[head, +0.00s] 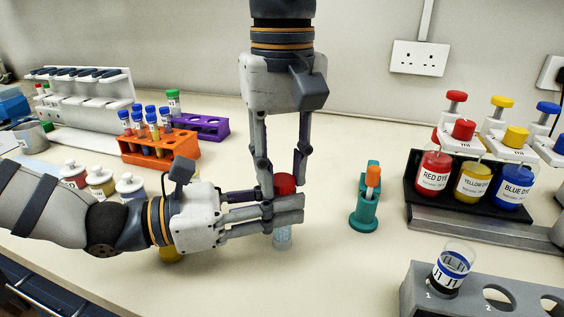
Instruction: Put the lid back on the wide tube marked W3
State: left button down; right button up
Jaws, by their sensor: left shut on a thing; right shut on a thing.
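The red lid (285,183) is between the fingers of my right gripper (284,190), which comes down from above and is shut on it. My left gripper (286,211) reaches in from the left and is shut on a pale, clear tube (283,238) just below the lid. The tube looks upright. Only its lower part shows under the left fingers, and I cannot read its marking. The lid is directly above the tube, but the fingers hide whether the two touch.
A teal stand (367,216) holding an orange-topped item is to the right. The grey rack (410,297) with tube J1 is front right, near the dye bottles' black tray (412,192). An orange tube rack (150,158) and lidded jars (101,181) are left.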

jog(key=m, duration=0.6)
jog(key=shift+m, duration=0.4)
jog(key=m, duration=0.5)
jog(key=shift+m, duration=0.4)
jog(key=o, duration=0.6)
jog(key=shift+o, duration=0.2)
jog(key=shift+r, duration=2.3)
